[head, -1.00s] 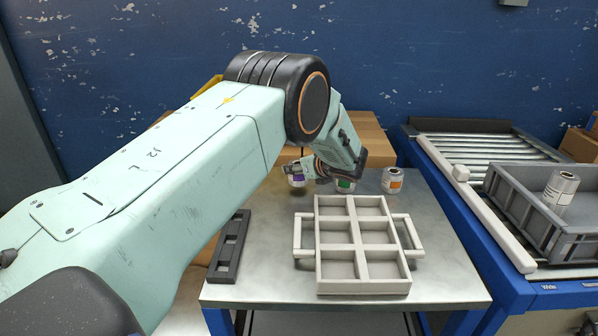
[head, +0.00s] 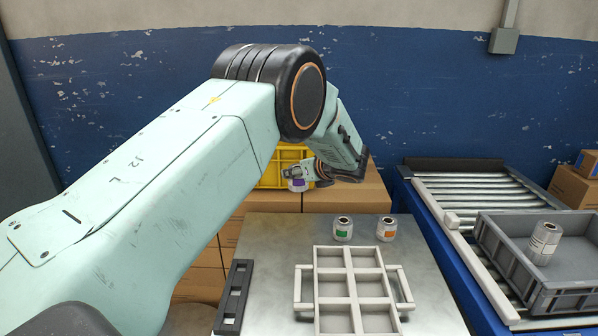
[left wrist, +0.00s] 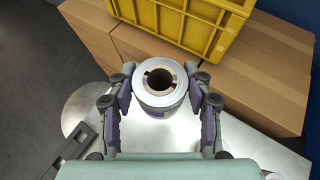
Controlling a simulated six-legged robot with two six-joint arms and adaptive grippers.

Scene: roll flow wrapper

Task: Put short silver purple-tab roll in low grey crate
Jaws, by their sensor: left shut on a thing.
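The short silver purple-tab roll (head: 297,185) is held in my left gripper (head: 308,174), raised beyond the table's far left corner in the head view. In the left wrist view the roll (left wrist: 158,106) sits upright between the two fingers of the gripper (left wrist: 164,98), its open core facing the camera. The low grey crate (head: 572,286) is on the right, on the roller conveyor, with a taller silver roll (head: 543,243) standing in it. My right gripper does not show.
A green-tab roll (head: 343,229) and an orange-tab roll (head: 386,229) stand on the metal table (head: 277,233). A pale divided tray (head: 349,280) and a dark slotted rack (head: 233,297) lie nearer. A yellow crate (head: 270,176) and cardboard boxes (head: 350,200) are behind.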

